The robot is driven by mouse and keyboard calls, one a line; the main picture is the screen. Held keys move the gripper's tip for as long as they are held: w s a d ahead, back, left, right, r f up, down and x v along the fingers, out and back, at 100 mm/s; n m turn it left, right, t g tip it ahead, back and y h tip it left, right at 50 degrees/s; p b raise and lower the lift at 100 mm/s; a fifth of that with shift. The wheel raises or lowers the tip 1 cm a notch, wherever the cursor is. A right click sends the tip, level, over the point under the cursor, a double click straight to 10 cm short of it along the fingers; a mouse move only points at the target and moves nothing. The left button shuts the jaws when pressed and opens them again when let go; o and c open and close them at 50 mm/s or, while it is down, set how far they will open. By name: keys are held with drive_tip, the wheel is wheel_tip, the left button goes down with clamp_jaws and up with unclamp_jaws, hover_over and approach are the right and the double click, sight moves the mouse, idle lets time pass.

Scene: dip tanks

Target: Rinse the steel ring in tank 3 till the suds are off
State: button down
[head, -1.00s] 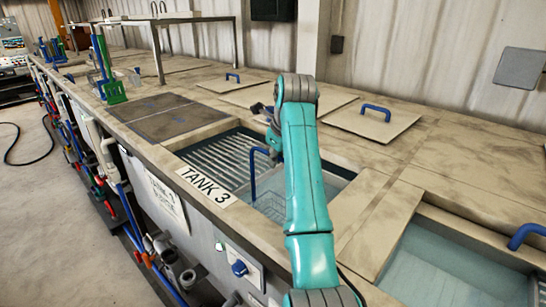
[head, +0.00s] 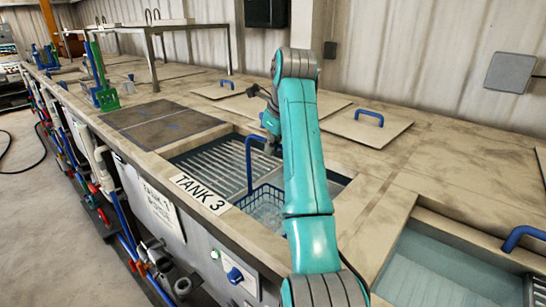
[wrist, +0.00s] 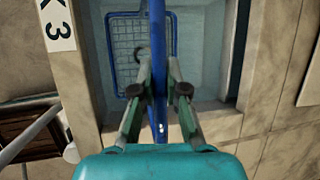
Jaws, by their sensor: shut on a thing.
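My gripper (wrist: 158,88) is shut on the upright blue handle (wrist: 157,40) of a wire basket (wrist: 122,46). In the head view the handle (head: 248,165) rises beside my arm, and the basket (head: 262,205) hangs at the opening of tank 3 (head: 203,192), its blue rim showing. I cannot tell whether its bottom touches the water. A small dark curved shape, perhaps the steel ring (wrist: 143,54), shows in the basket beside the handle; any suds on it are too small to tell. My arm hides part of the tank and gripper in the head view.
A ribbed rack (head: 215,162) lies on the left side of the tank opening. Another open tank (head: 450,270) is at the lower right. A lid with a blue handle (head: 368,125) lies behind. Dark covers (head: 160,122) lie to the left.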

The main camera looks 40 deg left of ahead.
wheel_tip(320, 180, up, 16)
drive_tip(key=shift+r, duration=0.15)
idle(0.7)
drive_tip(key=shift+a, duration=0.1)
idle(0.8)
